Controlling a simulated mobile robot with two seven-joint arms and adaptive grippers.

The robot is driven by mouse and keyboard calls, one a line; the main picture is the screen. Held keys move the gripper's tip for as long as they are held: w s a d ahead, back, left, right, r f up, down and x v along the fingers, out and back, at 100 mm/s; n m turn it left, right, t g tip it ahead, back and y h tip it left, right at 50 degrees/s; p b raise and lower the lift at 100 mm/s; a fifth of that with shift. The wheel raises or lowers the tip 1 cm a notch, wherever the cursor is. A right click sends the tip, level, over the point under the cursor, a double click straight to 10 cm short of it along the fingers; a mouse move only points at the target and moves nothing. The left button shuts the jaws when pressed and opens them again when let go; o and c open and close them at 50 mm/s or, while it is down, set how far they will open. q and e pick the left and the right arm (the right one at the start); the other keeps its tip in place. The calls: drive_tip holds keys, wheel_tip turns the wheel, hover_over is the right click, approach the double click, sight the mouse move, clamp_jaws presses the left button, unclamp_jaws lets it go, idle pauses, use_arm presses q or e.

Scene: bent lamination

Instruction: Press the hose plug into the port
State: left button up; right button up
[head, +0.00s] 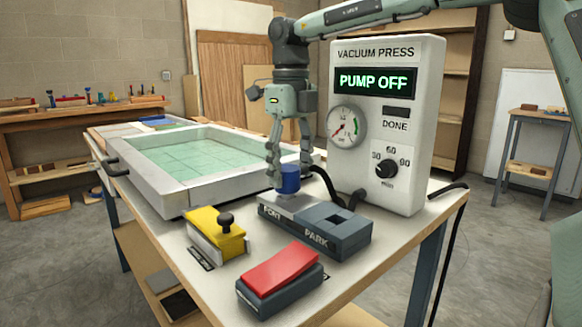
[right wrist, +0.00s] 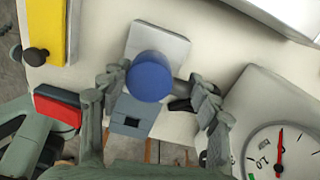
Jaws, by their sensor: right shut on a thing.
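The blue hose plug (head: 290,178) is upright between the fingers of my right gripper (head: 289,172), which is shut on it. In the right wrist view the plug (right wrist: 150,76) shows as a round blue top between the two fingers (right wrist: 157,88). The plug is over the light metal end of the port block (head: 272,209), marked PORT. Its lower end looks at or just above that surface; I cannot tell how deep it is. The dark end, marked PARK (head: 325,231), has an empty square hole. My left gripper is not in view.
The vacuum press panel (head: 388,120) stands close behind and reads PUMP OFF. A black hose (head: 328,186) runs beside the block. A yellow block with a black knob (head: 216,235) and a red pedal (head: 279,271) lie in front. The framed glass-like tray (head: 185,155) is at left.

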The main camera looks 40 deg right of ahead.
sight(291, 166)
drive_tip(key=shift+f+b, duration=0.3)
drive_tip(key=shift+f, duration=0.3)
idle(0.5)
drive_tip(key=o, duration=1.3)
drive_tip(key=shift+r, duration=0.1)
wheel_tip(291, 166, up, 12)
drive_tip(key=shift+r, duration=0.1)
